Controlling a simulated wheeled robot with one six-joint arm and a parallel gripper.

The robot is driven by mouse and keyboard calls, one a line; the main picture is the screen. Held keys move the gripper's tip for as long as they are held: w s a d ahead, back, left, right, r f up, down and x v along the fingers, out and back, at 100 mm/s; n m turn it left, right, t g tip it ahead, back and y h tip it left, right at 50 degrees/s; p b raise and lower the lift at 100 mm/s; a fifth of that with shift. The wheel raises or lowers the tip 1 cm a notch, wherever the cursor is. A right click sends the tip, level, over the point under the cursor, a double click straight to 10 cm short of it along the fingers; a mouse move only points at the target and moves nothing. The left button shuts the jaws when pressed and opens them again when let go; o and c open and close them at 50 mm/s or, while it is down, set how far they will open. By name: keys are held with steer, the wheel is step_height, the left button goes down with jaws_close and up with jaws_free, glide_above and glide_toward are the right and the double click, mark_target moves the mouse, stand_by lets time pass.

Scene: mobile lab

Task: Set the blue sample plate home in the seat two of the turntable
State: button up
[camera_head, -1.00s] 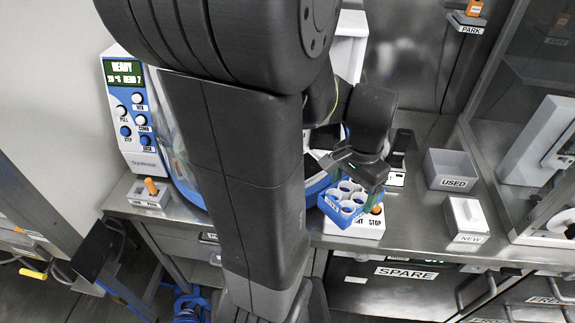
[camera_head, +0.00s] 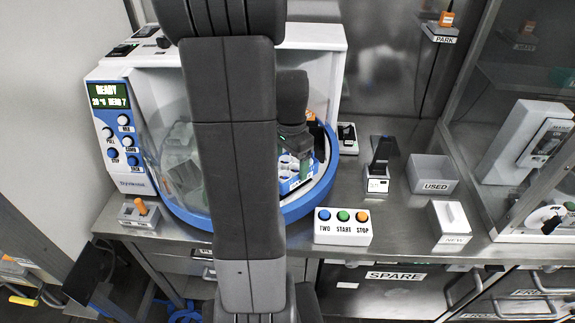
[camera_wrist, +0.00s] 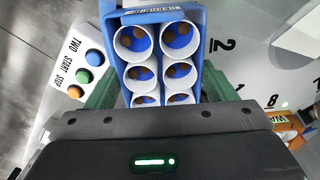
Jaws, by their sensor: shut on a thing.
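The blue sample plate (camera_wrist: 205,50), with several white-rimmed wells, is held between the green fingers of my gripper (camera_wrist: 160,90). In the head view the plate (camera_head: 288,184) is inside the open front of the blue-rimmed machine, partly hidden by my arm and gripper (camera_head: 297,150). The turntable (camera_wrist: 255,55) is a pale disc behind the plate in the wrist view, with the numbers 2, 1 and 8 visible. The 2 is just right of the plate. I cannot tell whether the plate touches the disc, and its underside is hidden.
A button box (camera_head: 343,228) marked TWO, START and STOP stands in front of the machine. An orange object (camera_wrist: 280,122) lies on the disc's right side. The USED bin (camera_head: 432,175) and NEW box (camera_head: 450,222) stand to the right.

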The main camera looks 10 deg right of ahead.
mark_target(288, 161)
steer(key=shift+w+a+f+p, duration=0.15)
steer(key=shift+w+f, duration=0.15)
steer(key=shift+f, duration=0.35)
steer(key=shift+w+a+f+p, duration=0.15)
steer(key=shift+w+f, duration=0.1)
steer(key=shift+f, duration=0.85)
steer(key=shift+f, duration=0.25)
steer(key=o, duration=1)
steer(key=shift+r, duration=0.1)
step_height(288, 161, up, 12)
steer(key=shift+r, duration=0.15)
